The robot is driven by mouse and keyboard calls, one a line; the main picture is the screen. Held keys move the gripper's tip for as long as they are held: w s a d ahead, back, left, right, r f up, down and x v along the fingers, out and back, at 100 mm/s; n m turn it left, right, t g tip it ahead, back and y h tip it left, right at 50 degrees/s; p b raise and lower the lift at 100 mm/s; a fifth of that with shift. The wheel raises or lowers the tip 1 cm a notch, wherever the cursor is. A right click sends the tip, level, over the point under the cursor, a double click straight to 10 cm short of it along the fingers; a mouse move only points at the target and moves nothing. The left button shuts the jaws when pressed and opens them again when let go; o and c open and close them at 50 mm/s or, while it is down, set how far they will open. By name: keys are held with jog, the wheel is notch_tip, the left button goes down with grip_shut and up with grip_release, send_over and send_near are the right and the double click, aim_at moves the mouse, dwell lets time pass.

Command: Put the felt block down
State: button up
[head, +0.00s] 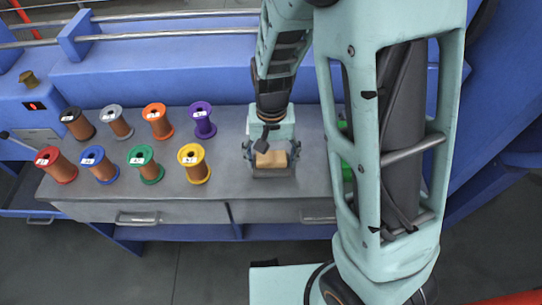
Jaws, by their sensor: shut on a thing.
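The felt block (271,159) is a small tan block in the head view, at the right part of the grey bench top. My gripper (271,158) is shut on it, with one finger on each side. A grey shape (272,172) shows just below the block. I cannot tell whether the block touches it or the bench, or hangs a little above. The back of the block is hidden by my gripper.
Several wire spools, among them a yellow one (193,164) and a purple one (202,120), stand on the left of the grey bench (225,180). The bench between the spools and my gripper is clear. A green object (346,170) is partly hidden behind my arm.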

aim_at(271, 156)
jog(key=shift+f, duration=0.2)
jog(key=o, duration=1)
jog(key=shift+r, duration=0.2)
notch_tip(271, 156, up, 12)
jog(key=p, duration=0.3)
jog(key=shift+r, duration=0.1)
